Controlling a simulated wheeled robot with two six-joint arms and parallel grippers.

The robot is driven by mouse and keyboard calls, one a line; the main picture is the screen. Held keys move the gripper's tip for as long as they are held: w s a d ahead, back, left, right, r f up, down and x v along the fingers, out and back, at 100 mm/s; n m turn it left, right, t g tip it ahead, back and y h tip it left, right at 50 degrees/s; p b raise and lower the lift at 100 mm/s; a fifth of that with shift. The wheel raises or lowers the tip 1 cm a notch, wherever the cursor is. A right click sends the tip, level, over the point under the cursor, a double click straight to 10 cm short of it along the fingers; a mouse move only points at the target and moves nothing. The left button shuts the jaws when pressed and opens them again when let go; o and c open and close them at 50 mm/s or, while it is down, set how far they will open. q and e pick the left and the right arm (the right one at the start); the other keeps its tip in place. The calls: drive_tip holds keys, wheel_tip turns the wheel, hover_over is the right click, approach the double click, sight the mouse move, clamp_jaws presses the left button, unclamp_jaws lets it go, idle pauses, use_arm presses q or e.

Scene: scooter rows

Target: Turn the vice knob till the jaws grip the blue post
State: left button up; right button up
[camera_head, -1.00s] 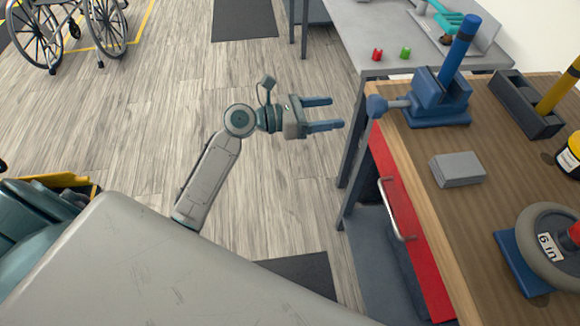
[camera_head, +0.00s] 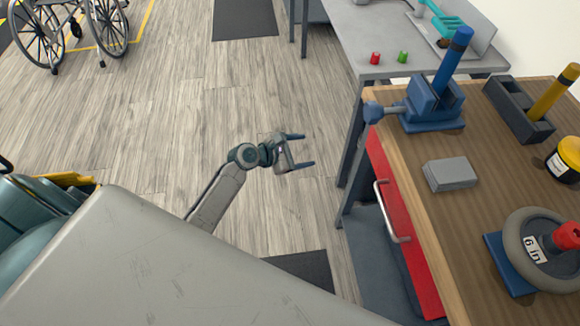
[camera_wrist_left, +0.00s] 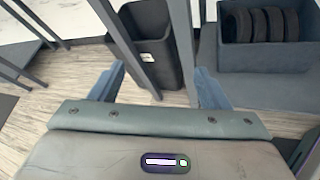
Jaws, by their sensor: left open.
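The blue vice (camera_head: 428,103) stands at the far left corner of the wooden bench. Its blue knob (camera_head: 373,112) sticks out to the left past the bench edge on a grey screw. The blue post (camera_head: 452,62) with a dark band stands tilted in the vice; I cannot tell whether the jaws touch it. My left gripper (camera_head: 303,151) is open and empty, left of the knob and apart from it, over the floor. Its two open fingers show in the left wrist view (camera_wrist_left: 160,90), with nothing between them close by. My right gripper is not in view.
The wooden bench (camera_head: 440,225) holds a grey block (camera_head: 450,174), a dark holder with a yellow post (camera_head: 553,92), a yellow-topped jar (camera_head: 565,158) and a wheel (camera_head: 538,248). A red drawer (camera_head: 400,235) faces left. A grey table (camera_head: 375,40) stands behind. Floor around my gripper is clear.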

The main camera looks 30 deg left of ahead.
use_arm(q)
wheel_tip(320, 180, down, 8)
drive_tip(key=s+a+m+g+y+p, duration=0.1)
drive_tip(key=s+a+m+y, duration=0.1)
drive_tip(key=shift+s+a, duration=0.25)
drive_tip(key=shift+s, duration=0.05)
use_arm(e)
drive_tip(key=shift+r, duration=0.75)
